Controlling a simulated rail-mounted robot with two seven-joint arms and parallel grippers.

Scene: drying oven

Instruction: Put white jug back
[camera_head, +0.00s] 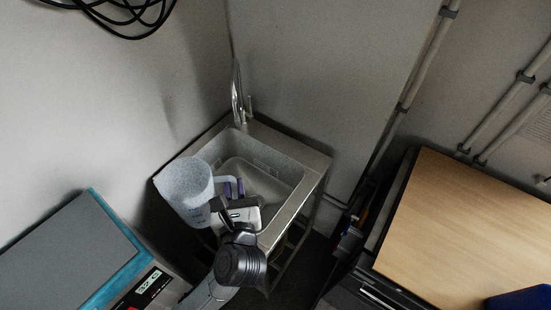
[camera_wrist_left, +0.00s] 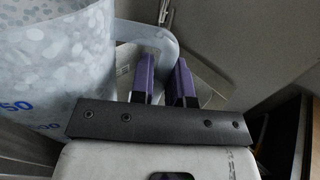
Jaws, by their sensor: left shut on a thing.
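The white jug (camera_head: 184,190) is translucent with blue markings and looks upright, over the left side of the metal sink (camera_head: 312,181). I cannot tell whether it touches the sink. My left gripper (camera_head: 233,187) is at the jug's right side, its purple fingers shut on the handle. In the left wrist view the jug (camera_wrist_left: 55,60) fills the left side, and its looped handle comes down between the fingers of my left gripper (camera_wrist_left: 163,78). My right gripper is not in view.
A chrome tap (camera_head: 237,93) stands at the sink's back corner. The sink basin looks empty.

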